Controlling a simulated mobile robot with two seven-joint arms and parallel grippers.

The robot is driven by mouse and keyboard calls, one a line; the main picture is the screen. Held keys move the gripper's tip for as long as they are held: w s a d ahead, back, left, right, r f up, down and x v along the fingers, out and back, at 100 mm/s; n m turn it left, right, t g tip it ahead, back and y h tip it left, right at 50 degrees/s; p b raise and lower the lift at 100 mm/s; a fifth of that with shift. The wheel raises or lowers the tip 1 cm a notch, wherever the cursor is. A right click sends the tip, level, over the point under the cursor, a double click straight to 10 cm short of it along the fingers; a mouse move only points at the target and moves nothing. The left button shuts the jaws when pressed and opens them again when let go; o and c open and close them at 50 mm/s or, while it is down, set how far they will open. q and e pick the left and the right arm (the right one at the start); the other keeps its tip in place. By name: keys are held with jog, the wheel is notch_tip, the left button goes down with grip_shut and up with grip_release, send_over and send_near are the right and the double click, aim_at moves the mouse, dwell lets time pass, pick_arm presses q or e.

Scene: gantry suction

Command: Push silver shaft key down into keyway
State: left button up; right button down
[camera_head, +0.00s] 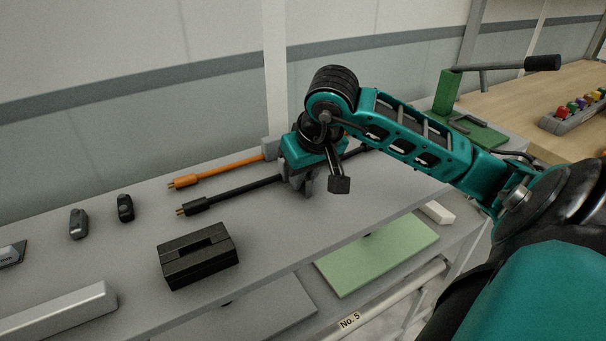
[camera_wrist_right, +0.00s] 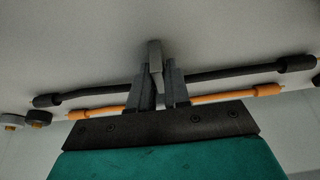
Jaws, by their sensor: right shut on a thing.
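My right gripper (camera_head: 302,188) hangs low over the grey worktop, beside the black cable. In the right wrist view its fingers (camera_wrist_right: 163,88) are shut on a small grey bar, which looks like the silver shaft key (camera_wrist_right: 155,56); its end sticks out past the fingertips. In the head view the key is hidden by the gripper. A black block with a slot in its top (camera_head: 197,255), which looks like the keyway part, sits on the worktop to the left of and nearer than the gripper, apart from it. My left gripper is in neither view.
An orange cable (camera_head: 215,171) and a black cable (camera_head: 235,193) lie on the worktop (camera_head: 290,235) around the gripper. Two small dark pieces (camera_head: 79,224) (camera_head: 125,208) and a silver bar (camera_head: 60,315) are at left. A green lever press (camera_head: 455,115) stands behind right.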

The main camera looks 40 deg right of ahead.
jog(key=shift+f, duration=0.1)
jog(key=c, duration=1.1)
grip_release()
